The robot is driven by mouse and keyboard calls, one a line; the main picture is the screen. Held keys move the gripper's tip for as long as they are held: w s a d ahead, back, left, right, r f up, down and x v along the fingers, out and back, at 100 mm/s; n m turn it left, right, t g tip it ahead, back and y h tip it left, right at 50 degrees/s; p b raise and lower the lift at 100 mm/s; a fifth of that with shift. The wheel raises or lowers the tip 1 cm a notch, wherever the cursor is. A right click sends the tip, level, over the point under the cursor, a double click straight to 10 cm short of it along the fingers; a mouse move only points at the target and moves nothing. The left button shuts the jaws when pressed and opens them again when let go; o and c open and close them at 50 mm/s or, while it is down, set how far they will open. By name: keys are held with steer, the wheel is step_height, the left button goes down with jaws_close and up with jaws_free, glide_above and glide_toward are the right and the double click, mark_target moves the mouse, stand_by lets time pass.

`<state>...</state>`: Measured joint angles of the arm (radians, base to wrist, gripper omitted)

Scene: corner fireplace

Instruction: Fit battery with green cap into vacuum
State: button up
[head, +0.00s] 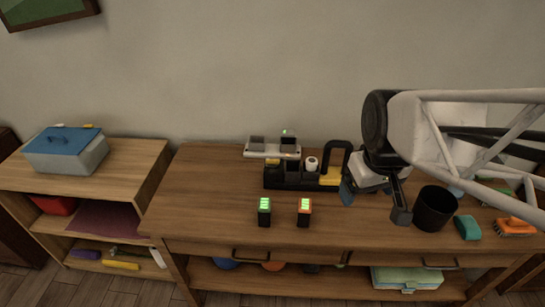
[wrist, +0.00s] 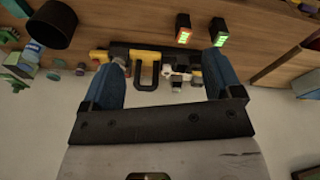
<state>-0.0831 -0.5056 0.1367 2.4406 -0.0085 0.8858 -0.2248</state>
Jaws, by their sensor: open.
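The battery with the green cap (head: 264,212) stands upright on the workbench's front part, its lit green face toward me. It also shows at the top right of the wrist view (wrist: 219,39). A similar battery with an orange-red cap (head: 304,211) stands to its right. The vacuum (head: 331,181), seemingly the black and yellow device with a loop handle, lies behind them; its battery opening cannot be made out. My gripper (head: 373,203) is open and empty, right of the batteries, with blue fingers spread wide in the wrist view (wrist: 165,57).
A pale charger-like rack (head: 259,149) with dark blocks stands at the back. A black cup (head: 435,209), teal sponge (head: 467,227) and orange brush (head: 513,227) are at the right. The bench's left front is clear. A blue-lidded box (head: 65,152) sits on the left shelf.

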steer(key=w+a+f+n+g, duration=0.1)
steer(key=w+a+f+n, duration=0.7)
steer(key=w, duration=0.3)
steer(key=n+g, duration=0.1)
steer(key=n, duration=0.5)
glide_above(264, 203)
steer(key=d, duration=0.1)
step_height(264, 203, down, 11)
steer(key=shift+s+f, duration=0.1)
steer(key=shift+f, duration=0.1)
steer(key=shift+a+f+n, duration=0.4)
steer(key=shift+a+f, duration=0.05)
steer(key=shift+f, duration=1.3)
steer(key=shift+f, duration=0.1)
steer(key=shift+f, duration=2.5)
